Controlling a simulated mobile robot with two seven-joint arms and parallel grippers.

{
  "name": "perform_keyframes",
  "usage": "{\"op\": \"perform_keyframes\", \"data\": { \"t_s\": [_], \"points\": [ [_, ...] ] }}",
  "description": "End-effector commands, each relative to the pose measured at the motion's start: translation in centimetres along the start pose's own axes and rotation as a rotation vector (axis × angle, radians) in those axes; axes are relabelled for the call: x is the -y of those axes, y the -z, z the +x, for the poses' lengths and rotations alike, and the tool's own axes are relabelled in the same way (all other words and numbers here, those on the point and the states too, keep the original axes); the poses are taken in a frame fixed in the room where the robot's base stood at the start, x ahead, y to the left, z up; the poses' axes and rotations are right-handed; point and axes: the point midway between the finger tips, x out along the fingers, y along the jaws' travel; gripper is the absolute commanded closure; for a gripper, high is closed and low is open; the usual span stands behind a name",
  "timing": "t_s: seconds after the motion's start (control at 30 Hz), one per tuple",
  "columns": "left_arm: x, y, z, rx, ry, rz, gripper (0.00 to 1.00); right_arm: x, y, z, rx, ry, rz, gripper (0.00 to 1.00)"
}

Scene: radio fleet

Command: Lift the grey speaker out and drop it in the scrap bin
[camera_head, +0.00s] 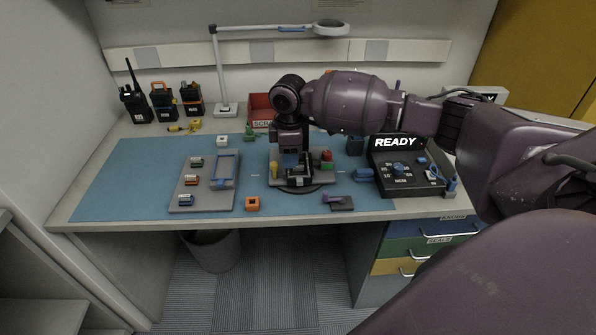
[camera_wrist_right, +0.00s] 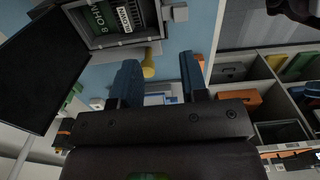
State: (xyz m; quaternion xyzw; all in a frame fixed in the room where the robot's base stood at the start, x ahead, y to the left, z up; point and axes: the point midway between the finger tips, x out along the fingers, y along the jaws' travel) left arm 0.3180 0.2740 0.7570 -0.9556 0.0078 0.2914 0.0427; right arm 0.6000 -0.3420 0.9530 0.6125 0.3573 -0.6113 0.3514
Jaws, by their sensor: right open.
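My right gripper (camera_head: 293,178) hangs over the round dark stand (camera_head: 310,189) in the middle of the desk mat. In the right wrist view its two dark fingers (camera_wrist_right: 159,68) are apart, with nothing held between them. A grey open housing (camera_wrist_right: 118,38) with a green part and labels inside shows beyond the fingers, toward the upper left. I cannot pick out the grey speaker for certain; the arm and gripper cover much of the stand. The red scrap bin (camera_head: 260,104) stands at the back of the mat, partly hidden behind my right arm. My left gripper does not show.
A grey tray (camera_head: 205,200) with small parts lies left of the stand. An orange block (camera_head: 252,204) sits near the front edge. A black tester (camera_head: 398,182) reading READY stands right. A lamp (camera_head: 226,108) and several radios (camera_head: 134,104) stand behind. The mat's left part is clear.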

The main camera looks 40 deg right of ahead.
Motion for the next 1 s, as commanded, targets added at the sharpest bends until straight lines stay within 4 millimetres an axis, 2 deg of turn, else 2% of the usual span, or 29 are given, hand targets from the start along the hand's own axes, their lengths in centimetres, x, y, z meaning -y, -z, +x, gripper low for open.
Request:
{"op": "perform_keyframes", "data": {
  "t_s": [0.03,0.1,0.2,0.3,0.47,0.67,1.0],
  "points": [
    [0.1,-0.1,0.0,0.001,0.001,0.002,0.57,-1.3,-0.5,-1.4,0.006,-0.008,0.010,0.60],
    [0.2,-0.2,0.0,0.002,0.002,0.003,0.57,-2.3,-1.0,-2.6,0.009,-0.008,0.021,0.60],
    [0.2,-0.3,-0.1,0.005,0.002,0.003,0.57,-3.1,-1.4,-3.7,0.008,-0.008,0.028,0.60],
    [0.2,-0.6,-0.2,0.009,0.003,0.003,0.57,-3.4,-1.5,-3.8,0.008,-0.006,0.030,0.60],
    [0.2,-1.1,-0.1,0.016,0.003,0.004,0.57,-3.4,-1.5,-2.1,0.009,-0.004,0.030,0.60],
    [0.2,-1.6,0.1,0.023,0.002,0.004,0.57,-3.4,-1.6,0.8,0.008,-0.004,0.031,0.60],
    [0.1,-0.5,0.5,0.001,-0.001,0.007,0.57,-3.5,-2.0,3.2,0.009,-0.006,0.032,0.60]
  ]
}}
